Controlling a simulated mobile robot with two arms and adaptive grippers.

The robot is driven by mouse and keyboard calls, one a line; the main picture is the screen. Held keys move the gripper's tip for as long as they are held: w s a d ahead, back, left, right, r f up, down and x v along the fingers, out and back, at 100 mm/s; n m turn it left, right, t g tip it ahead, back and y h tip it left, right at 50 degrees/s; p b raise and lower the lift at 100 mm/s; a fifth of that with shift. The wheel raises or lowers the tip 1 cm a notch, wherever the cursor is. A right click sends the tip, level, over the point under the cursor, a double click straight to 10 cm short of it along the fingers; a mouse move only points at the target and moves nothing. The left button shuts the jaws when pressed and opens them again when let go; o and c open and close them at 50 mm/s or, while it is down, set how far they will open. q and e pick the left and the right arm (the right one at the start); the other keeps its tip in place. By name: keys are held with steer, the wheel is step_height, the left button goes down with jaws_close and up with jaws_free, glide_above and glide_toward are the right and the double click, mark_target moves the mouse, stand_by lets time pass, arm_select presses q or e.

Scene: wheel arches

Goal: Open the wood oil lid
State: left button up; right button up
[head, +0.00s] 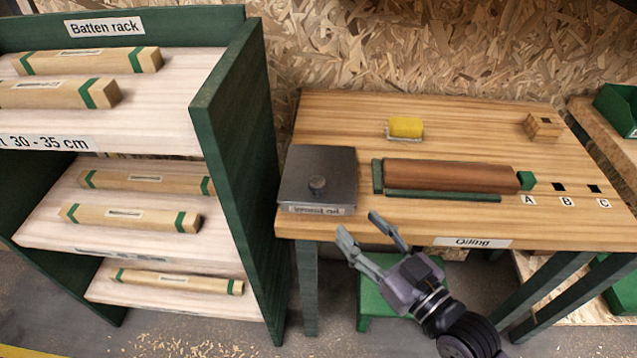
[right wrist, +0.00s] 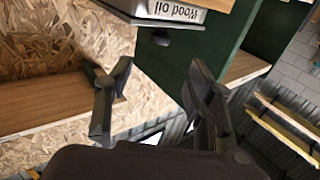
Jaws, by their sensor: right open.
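The wood oil box (head: 316,209) stands at the left end of the oiling table, with its label on the front. Its dark square lid (head: 300,165) lies on top, shut, with a round knob (head: 317,184) in the middle. My right gripper (head: 358,226) is open and empty, in front of the table edge, to the right of and nearer than the box. In the right wrist view the open fingers (right wrist: 158,80) point towards the upside-down wood oil label (right wrist: 178,11), with the dark knob (right wrist: 160,39) beyond the fingertips. My left gripper is not in view.
A brown batten (head: 450,176) lies in a green holder right of the box. A yellow sponge (head: 405,127) and a small wooden block (head: 542,126) sit farther back. The green batten rack (head: 240,150) stands close on the left. A green stool (head: 372,303) is under the table (head: 340,115).

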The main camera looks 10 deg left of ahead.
mark_target(323, 189)
steer(key=x, duration=1.3)
steer(key=shift+w+a+p, duration=0.25)
steer(key=shift+a+p, duration=0.05)
steer(key=shift+p, duration=0.1)
jaws_close()
